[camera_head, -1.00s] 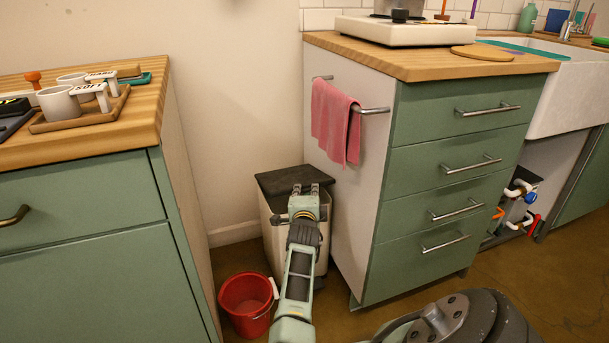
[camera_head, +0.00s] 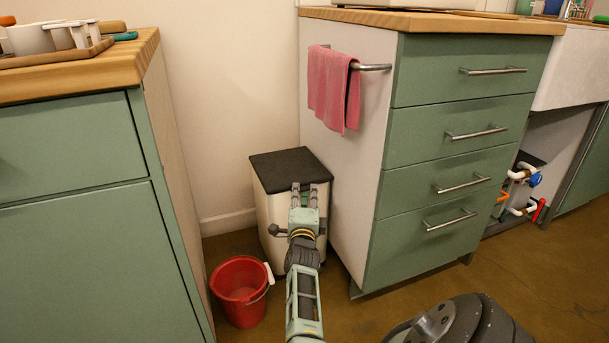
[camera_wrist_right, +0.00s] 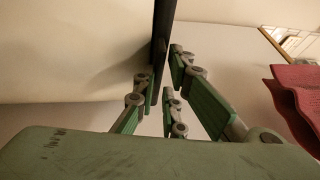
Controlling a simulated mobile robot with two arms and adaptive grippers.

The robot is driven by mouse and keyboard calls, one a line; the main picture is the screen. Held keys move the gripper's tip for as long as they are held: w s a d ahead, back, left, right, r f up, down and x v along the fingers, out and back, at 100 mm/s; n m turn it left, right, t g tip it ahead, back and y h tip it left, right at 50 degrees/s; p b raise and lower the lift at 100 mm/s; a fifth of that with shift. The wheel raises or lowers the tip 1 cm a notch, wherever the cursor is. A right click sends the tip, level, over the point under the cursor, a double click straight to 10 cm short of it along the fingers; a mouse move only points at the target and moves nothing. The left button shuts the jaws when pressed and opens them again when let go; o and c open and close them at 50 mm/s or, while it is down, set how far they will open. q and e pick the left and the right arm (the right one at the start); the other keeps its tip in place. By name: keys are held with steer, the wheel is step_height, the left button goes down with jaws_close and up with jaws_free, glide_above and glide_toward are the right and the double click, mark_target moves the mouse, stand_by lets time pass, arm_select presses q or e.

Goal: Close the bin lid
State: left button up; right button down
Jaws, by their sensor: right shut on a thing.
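The bin (camera_head: 264,215) is a pale box standing on the floor against the wall, beside the cabinet's side. Its dark lid (camera_head: 283,164) lies over the top and looks about level. I cannot tell whether a small gap remains under it. My right gripper (camera_head: 304,188) is at the lid's front edge, fingers shut on it. In the right wrist view the lid shows edge-on as a dark strip (camera_wrist_right: 163,35) running between the fingers (camera_wrist_right: 162,95). My right arm hides part of the bin's front. My left gripper is not in view.
A red bucket (camera_head: 239,290) stands on the floor just left of my right arm. A drawer cabinet (camera_head: 440,150) is close on the bin's right, with a pink towel (camera_head: 333,88) on its rail. Another green cabinet (camera_head: 75,240) stands at left.

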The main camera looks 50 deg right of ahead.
steer(key=shift+s+a+f, duration=0.1)
steer(key=shift+f, duration=0.45)
steer(key=c, duration=1.9)
jaws_free()
steer(key=shift+f, duration=0.1)
steer(key=shift+r, duration=0.2)
steer(key=shift+r, duration=0.45)
step_height(320, 180, up, 9)
steer(key=shift+r, duration=0.1)
